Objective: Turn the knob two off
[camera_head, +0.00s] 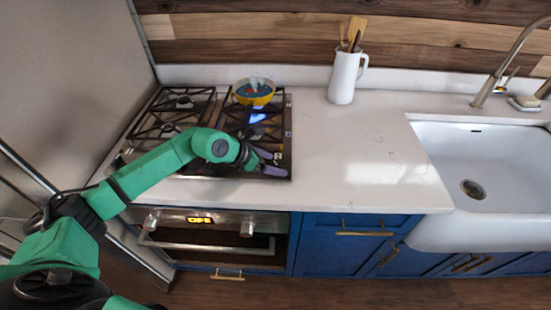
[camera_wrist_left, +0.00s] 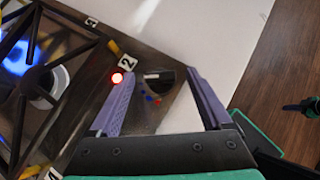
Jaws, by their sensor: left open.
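Knob two (camera_wrist_left: 157,82) is a small black knob with a white mark, beside a "2" label (camera_wrist_left: 127,62) and a lit red light (camera_wrist_left: 117,78) on the stove's edge. My left gripper (camera_head: 272,162) is open at the front right corner of the stove. In the left wrist view, the fingers of my left gripper (camera_wrist_left: 160,76) stand on either side of the knob with gaps, not visibly touching it. Blue flame (camera_wrist_left: 17,58) burns on a burner at the left; flame (camera_head: 258,117) also shows in the head view. My right gripper is out of view.
A yellow bowl (camera_head: 253,92) sits on the back right burner. A white jug of utensils (camera_head: 342,78) stands on the counter (camera_head: 340,150), which is clear right of the stove. A sink (camera_head: 480,165) is at the right. Black grates (camera_wrist_left: 38,70) border the knob area.

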